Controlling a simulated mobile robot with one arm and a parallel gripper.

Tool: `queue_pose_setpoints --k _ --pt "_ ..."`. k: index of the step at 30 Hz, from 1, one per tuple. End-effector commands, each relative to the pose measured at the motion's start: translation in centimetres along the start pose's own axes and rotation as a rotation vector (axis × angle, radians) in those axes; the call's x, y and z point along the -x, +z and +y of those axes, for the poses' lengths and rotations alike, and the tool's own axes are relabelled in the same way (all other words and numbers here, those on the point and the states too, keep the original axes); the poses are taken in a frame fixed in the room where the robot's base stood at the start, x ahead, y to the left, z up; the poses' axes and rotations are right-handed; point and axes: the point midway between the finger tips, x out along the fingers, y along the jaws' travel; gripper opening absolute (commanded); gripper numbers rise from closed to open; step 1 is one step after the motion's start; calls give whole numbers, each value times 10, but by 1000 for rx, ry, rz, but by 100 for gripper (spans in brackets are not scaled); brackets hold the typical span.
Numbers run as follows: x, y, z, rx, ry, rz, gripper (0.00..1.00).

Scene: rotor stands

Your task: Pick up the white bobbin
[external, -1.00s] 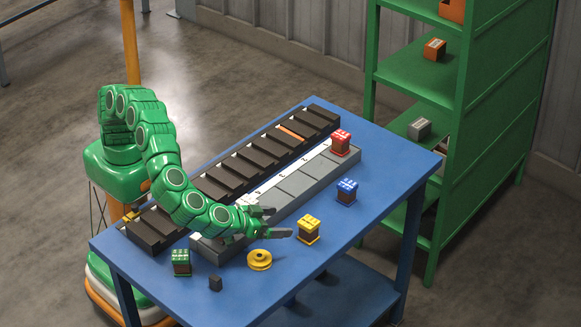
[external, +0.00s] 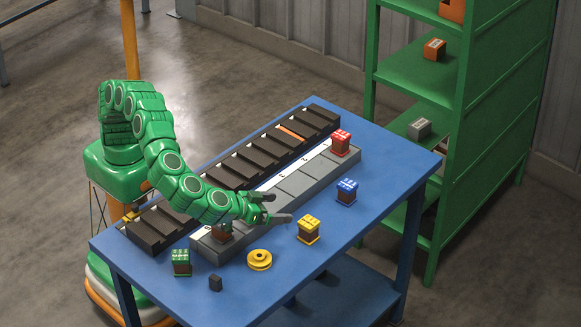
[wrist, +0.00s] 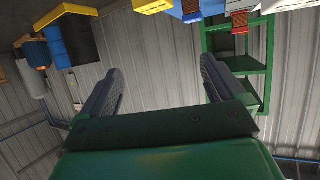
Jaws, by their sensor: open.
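I cannot make out a white bobbin in either view. A yellow spool-shaped piece (external: 259,260) lies flat near the front edge of the blue table (external: 330,262). My gripper (external: 279,208) is open and empty above the grey rail of stands (external: 291,187), up and right of the yellow spool. In the wrist view, both fingers of my gripper (wrist: 161,68) are apart with nothing between them. A dark reddish-brown block (external: 222,232) sits on the near end of the rail, partly hidden by my wrist.
A red block (external: 340,142) sits on the rail's far end. A dark row of trays (external: 245,166) lies behind. Green shelves (external: 480,120) stand at right.

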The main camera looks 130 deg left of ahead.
Motion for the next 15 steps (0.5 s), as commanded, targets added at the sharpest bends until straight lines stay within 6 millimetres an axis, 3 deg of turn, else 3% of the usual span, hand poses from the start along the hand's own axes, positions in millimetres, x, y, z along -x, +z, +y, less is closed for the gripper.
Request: queue_pose_setpoints --k 6,15 --pt "12 -29 0 4 2 -1 96" --pt "24 -20 -15 0 -2 -8 96"
